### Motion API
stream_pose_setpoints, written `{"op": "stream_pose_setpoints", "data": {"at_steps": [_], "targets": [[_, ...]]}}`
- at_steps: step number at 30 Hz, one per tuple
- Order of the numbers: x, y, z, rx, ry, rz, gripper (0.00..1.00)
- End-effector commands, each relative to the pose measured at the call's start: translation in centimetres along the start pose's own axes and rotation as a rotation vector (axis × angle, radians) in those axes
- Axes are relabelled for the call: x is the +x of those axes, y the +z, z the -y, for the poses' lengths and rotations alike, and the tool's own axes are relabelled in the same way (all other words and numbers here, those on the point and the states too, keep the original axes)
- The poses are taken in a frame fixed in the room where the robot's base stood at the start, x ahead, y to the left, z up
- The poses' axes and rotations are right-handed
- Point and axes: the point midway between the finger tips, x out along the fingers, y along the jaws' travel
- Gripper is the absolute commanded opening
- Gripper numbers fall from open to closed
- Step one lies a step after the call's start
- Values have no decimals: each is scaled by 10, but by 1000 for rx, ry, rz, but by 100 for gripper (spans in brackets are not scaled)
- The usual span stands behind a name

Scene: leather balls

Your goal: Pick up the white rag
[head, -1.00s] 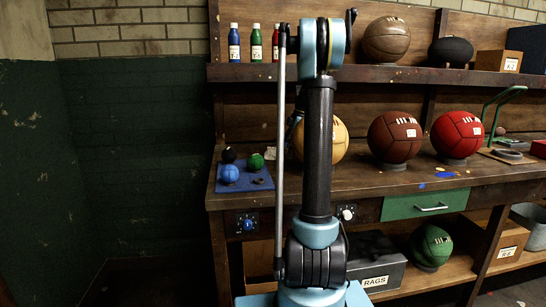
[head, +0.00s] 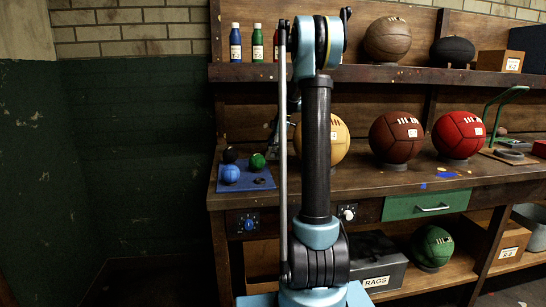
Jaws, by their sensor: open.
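My arm stands upright in front of the workbench (head: 440,180) and covers part of it. My gripper (head: 273,152) shows only in part, as a dark shape left of the arm, low over the back of the bench behind the blue mat (head: 262,184). It is open. I cannot make out the white rag now; the small pale patch seen earlier behind the mat is where my gripper now shows. Whether the fingers touch anything is too small to tell.
On the mat are a blue ball (head: 230,173), a green ball (head: 257,161) and a black ball (head: 230,155). Yellow (head: 336,140), brown-red (head: 395,138) and red (head: 458,135) balls stand right. A box labelled RAGS (head: 378,262) sits below. Bottles (head: 235,44) line the shelf.

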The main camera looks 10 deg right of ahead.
Motion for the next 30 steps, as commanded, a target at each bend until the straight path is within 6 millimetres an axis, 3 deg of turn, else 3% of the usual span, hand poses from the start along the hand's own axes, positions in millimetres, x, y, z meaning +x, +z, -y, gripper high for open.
{"op": "stream_pose_setpoints", "data": {"at_steps": [3,9,10,20,25,30], "targets": [[0,0,0,0,0,0,81],[0,0,0,0,0,0,35],[0,0,0,0,0,0,33],[-1,0,0,1,0,0,33],[-13,-2,0,1,0,0,33],[-12,-2,26,2,1,0,33]]}}
